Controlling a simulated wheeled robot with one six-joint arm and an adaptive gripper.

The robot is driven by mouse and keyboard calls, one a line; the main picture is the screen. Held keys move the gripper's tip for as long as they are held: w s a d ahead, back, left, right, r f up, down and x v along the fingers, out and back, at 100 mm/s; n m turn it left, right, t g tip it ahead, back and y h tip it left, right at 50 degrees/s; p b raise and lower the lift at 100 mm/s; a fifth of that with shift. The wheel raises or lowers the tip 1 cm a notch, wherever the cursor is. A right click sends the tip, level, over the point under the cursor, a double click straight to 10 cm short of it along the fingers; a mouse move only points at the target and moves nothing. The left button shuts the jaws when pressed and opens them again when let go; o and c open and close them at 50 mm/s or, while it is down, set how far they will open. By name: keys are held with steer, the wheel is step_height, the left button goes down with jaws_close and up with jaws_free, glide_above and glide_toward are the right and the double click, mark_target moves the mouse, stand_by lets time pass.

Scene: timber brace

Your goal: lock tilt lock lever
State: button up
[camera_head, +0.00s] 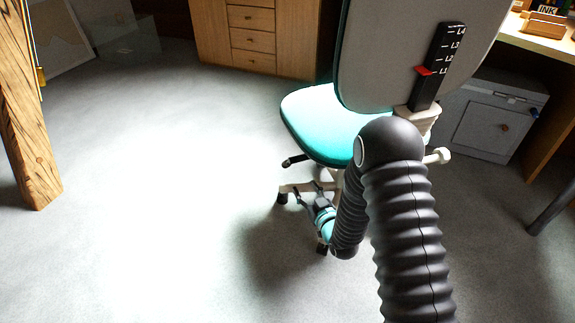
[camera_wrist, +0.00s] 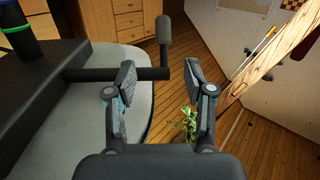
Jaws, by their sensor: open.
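The office chair has a teal seat (camera_head: 320,122) and a grey back. In the wrist view a black lever (camera_wrist: 92,74) runs sideways from the chair's grey underside (camera_wrist: 60,130), and its end turns up into a padded handle (camera_wrist: 163,30). I take it as the tilt lock lever; no label shows. A small black lever also shows under the seat's left edge in the head view (camera_head: 293,161). My gripper (camera_wrist: 160,74) is open and empty, its fingertips either side of the lever's end in the picture. The left finger covers part of the bar; contact cannot be told. In the head view my gripper (camera_head: 308,194) is low beside the chair base.
A cream knob (camera_head: 438,156) sticks out on the chair's right. A timber brace (camera_head: 28,110) leans at the left. A wooden drawer cabinet (camera_head: 252,40) stands behind, and a grey cabinet (camera_head: 485,125) at the right. The floor left of the chair is clear.

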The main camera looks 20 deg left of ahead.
mark_target(287, 164)
steer(key=shift+y, duration=0.3)
steer(key=x, duration=1.3)
steer(key=shift+w+a+r, duration=0.15)
steer(key=shift+a+r, duration=0.1)
steer(key=shift+a, duration=0.15)
jaws_close()
